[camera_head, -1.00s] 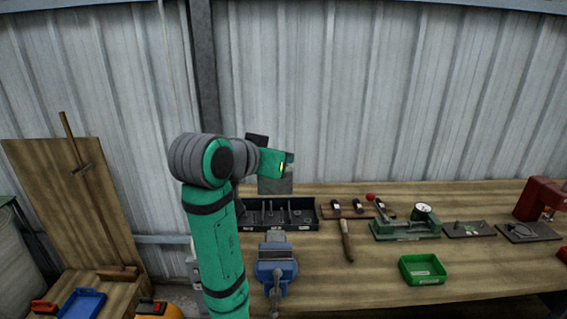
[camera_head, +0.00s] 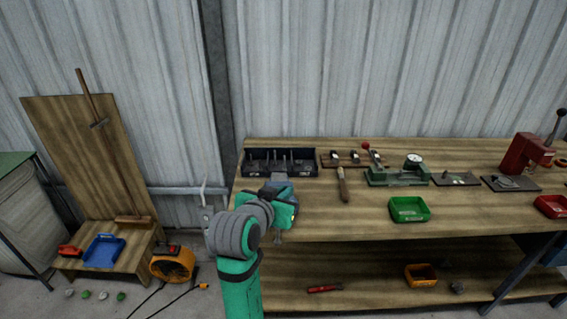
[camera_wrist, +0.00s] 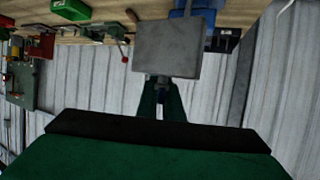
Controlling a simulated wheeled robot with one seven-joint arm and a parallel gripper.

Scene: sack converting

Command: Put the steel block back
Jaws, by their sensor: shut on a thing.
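The steel block (camera_wrist: 167,48) is a plain grey square-faced piece in the wrist view. My gripper (camera_wrist: 161,84) is shut on it, with the jaws at the edge of the block nearest the camera. In the head view my green and grey wrist hides the gripper, and I cannot make out the block there. The wrist is in front of the blue vise (camera_head: 279,186), which is mostly covered. A black divided tray (camera_head: 279,174) with several upright pegs or tools stands at the back left of the bench, behind the vise.
On the wooden bench (camera_head: 345,218) are a wooden-handled tool (camera_head: 343,186), a green gauge fixture (camera_head: 398,178), a green bin (camera_head: 409,210) and a red press (camera_head: 530,148). The bench front is mostly clear. An orange blower (camera_head: 172,264) stands on the floor at left.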

